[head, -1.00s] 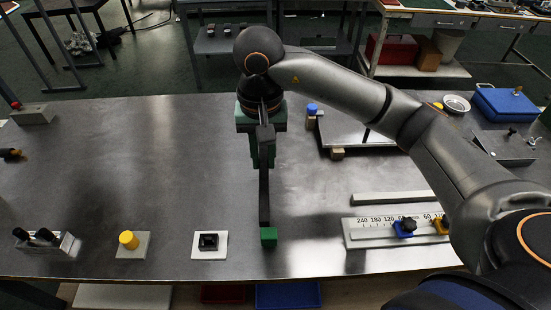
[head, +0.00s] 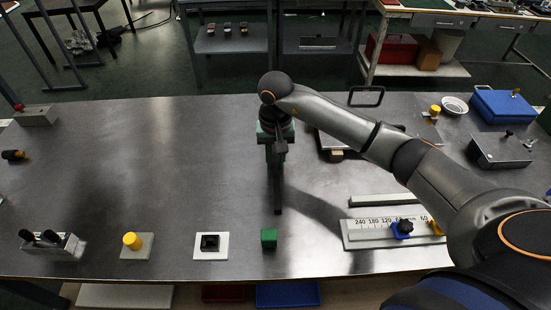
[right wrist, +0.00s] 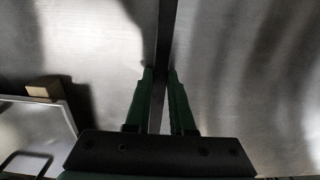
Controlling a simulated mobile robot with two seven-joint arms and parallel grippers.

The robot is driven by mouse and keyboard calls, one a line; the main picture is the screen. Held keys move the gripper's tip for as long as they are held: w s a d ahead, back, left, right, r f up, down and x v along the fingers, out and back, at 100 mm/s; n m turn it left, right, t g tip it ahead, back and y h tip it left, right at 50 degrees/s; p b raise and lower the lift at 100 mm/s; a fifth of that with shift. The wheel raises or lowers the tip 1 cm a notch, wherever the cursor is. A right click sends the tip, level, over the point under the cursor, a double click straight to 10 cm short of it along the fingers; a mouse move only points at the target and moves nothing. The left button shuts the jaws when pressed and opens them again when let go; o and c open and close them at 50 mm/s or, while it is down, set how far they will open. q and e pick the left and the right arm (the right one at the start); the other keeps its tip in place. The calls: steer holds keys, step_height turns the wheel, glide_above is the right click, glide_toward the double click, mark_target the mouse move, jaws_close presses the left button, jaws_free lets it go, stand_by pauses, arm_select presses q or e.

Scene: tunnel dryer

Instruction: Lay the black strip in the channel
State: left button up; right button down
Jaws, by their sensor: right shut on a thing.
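My right gripper (head: 276,165) is shut on the black strip (head: 278,195), which points toward the front edge of the table. In the right wrist view, the strip (right wrist: 164,45) runs between the green fingers (right wrist: 161,90). A long pale bar (head: 385,200) lies to the right, behind a scale plate (head: 360,234) with a blue clamp. I cannot tell which part is the channel. My left gripper is not in view.
A white pad with a black square (head: 211,243), a yellow knob (head: 132,240) and a metal holder (head: 60,246) stand along the front left. A blue box (head: 505,105) and a white bowl (head: 455,105) are at the back right. The table's left middle is clear.

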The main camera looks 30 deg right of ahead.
steer(key=shift+f, duration=0.15)
steer(key=c, duration=0.8)
jaws_free()
steer(key=shift+o, duration=0.2)
